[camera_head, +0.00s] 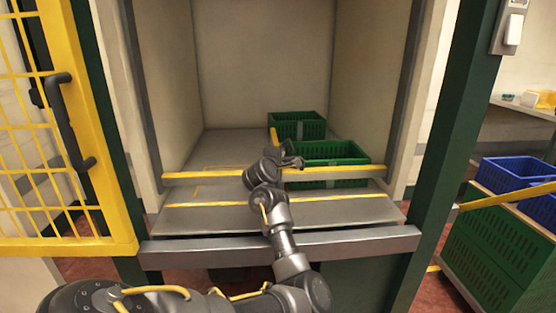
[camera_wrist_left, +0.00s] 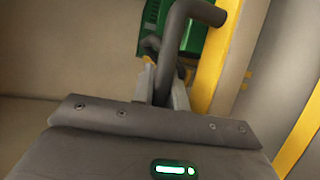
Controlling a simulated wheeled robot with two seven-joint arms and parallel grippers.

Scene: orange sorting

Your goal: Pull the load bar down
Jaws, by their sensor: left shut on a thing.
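The load bar (camera_head: 215,176), grey with a yellow strip, runs level across the opening of the lift bay, low over its grey floor. In the left wrist view the bar's yellow face (camera_wrist_left: 215,72) slants past the fingers. My left gripper (camera_head: 285,156) is at the middle of the bar. In the left wrist view its fingers (camera_wrist_left: 163,85) are shut on the bar's dark curved handle (camera_wrist_left: 184,30). In the head view the arm and gripper hide most of the handle. My right gripper is in neither view.
Two green crates stand inside the bay, one nearer (camera_head: 345,152) and one behind (camera_head: 312,122). A yellow mesh door (camera_head: 108,200) stands open at the left. Blue crates (camera_head: 510,172) rest on a green crate stack (camera_head: 480,245) at the right. A grey sill (camera_head: 375,240) crosses the front.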

